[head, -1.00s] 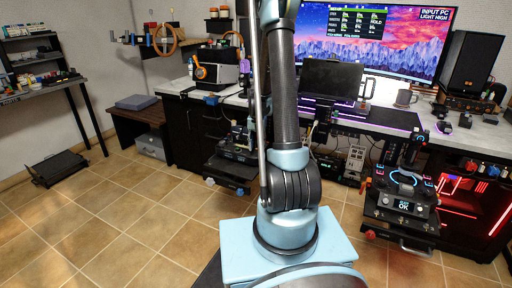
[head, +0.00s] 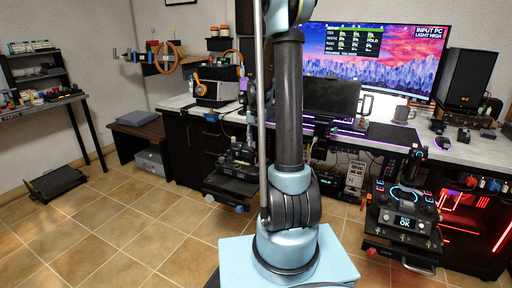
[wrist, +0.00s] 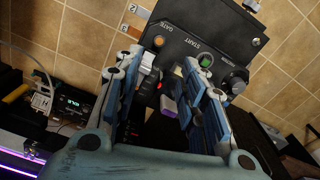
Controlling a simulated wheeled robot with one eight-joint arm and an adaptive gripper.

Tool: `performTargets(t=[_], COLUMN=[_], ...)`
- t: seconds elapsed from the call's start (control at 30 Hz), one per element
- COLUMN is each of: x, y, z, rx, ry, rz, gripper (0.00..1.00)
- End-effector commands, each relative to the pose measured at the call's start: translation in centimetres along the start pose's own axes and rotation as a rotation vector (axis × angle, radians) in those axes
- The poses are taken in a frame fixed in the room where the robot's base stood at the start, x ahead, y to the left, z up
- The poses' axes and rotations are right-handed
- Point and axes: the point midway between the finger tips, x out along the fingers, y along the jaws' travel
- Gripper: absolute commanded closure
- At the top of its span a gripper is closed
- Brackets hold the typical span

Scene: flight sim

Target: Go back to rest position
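My gripper (wrist: 162,68) shows in the wrist view with its two blue-and-grey fingers spread apart. A black control panel (wrist: 185,50) marked START and GATE, with a green button (wrist: 205,61) and a round knob (wrist: 236,83), lies beyond the fingertips. A small purple-and-white part (wrist: 168,105) shows in the gap between the fingers; the fingers do not appear closed on it. In the head view my arm stands upright in the middle and runs out of the top of the picture, so my gripper is hidden there.
A control console (head: 402,215) is at the right. A shelf table (head: 45,107) stands at the far left. The tiled floor (head: 95,235) at left is open.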

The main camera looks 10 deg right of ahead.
Motion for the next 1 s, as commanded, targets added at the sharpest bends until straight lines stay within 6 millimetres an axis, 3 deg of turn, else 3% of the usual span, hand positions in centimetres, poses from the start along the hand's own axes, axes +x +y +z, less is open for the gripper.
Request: performTargets(t=[0.33, 0.47, 1.0], x=[-0.1, -0.8, -6.3], y=[0.0, 0.3, 3.9], z=[0.1, 0.9, 11.6], rx=[0.000, -0.009, -0.120], ry=[0.000, 0.004, 0.059], rz=[0.000, -0.001, -0.017], gripper=[0.62, 0.62, 0.62])
